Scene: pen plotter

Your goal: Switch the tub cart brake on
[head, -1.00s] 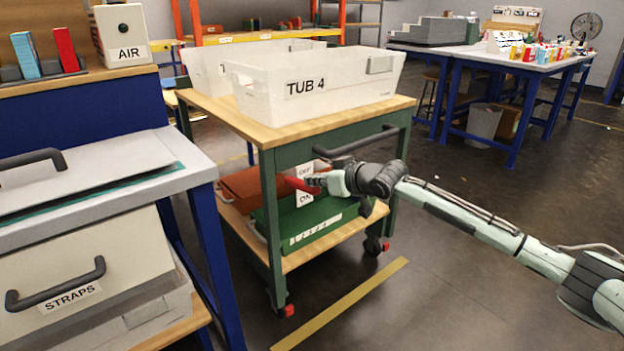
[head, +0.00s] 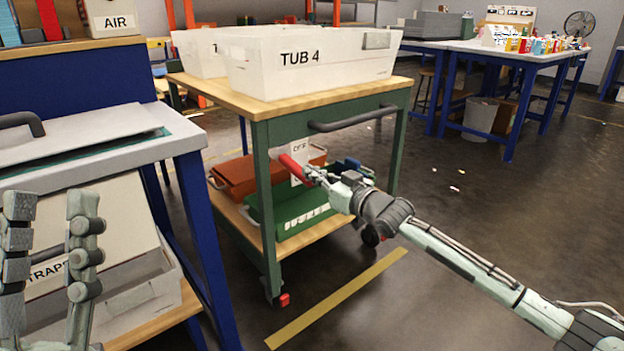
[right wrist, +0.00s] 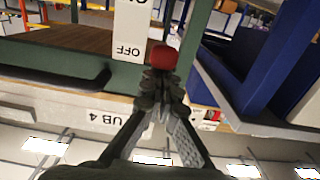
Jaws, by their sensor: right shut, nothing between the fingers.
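The tub cart (head: 262,190) has a green frame and wooden shelves. Its red brake lever (head: 293,169) is in front of a white OFF/ON label (head: 299,148); it slopes down to the right in the head view. In the right wrist view, the lever's red end (right wrist: 163,57) is just beyond the closed fingertips (right wrist: 161,76), touching or nearly so. My left gripper (head: 52,203) is open and empty at the lower left, before the STRAPS bin.
The cart carries white tubs (head: 310,65) on top, with a dark handle (head: 355,119) above the lever. Red and green (head: 305,215) boxes fill the lower shelf. A blue-legged bench (head: 205,230) stands close left. The floor to the right is open.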

